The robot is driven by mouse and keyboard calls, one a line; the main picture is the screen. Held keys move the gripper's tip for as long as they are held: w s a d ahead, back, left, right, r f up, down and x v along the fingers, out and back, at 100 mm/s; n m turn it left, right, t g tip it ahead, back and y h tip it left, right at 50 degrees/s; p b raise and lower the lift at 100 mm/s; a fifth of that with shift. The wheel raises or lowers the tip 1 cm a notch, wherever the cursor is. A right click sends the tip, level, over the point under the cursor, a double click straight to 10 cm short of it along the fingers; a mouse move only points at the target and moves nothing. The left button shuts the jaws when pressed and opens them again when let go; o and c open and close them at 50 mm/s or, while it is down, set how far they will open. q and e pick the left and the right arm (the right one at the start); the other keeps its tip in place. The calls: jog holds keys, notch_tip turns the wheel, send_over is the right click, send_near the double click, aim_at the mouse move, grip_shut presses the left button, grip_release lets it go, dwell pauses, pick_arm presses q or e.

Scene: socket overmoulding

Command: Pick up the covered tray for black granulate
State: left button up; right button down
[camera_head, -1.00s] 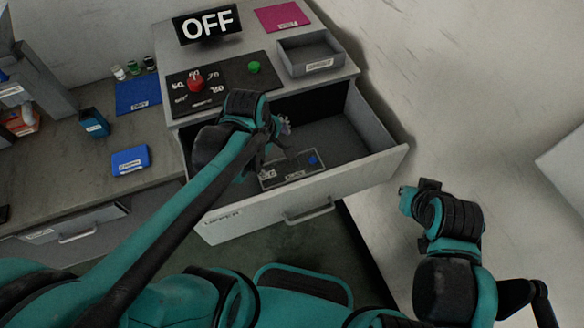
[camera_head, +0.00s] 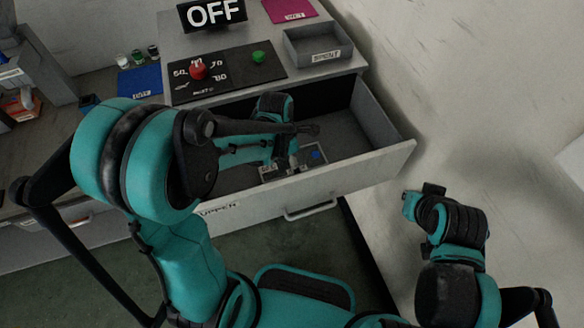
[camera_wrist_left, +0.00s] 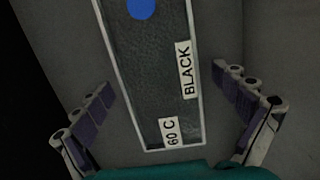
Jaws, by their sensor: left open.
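The covered tray for black granulate (camera_head: 317,157) lies in the open upper drawer, with a blue knob or spot on its top. In the left wrist view the tray (camera_wrist_left: 150,75) is dark with a light rim and labels reading BLACK and 60 C. My left gripper (camera_head: 284,166) is inside the drawer at the tray's left end, partly hidden by my arm. In the left wrist view its fingers (camera_wrist_left: 162,80) are spread on either side of the tray's labelled end, with gaps on both sides. My right gripper (camera_head: 412,204) is outside the drawer to the right; its fingers are unclear.
The upper drawer's front panel (camera_head: 345,180) and side walls surround the tray. Free drawer floor (camera_head: 345,135) lies to the tray's right. Above are an open grey bin (camera_head: 318,50), a control panel with red (camera_head: 197,70) and green (camera_head: 258,57) buttons, and an OFF display (camera_head: 212,12).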

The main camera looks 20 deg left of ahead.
pick_arm(q)
jog(key=shift+w+f, duration=0.1)
jog(key=shift+f, duration=0.5)
jog(key=c, duration=1.7)
jog(key=shift+r, duration=0.1)
jog(key=shift+r, duration=0.1)
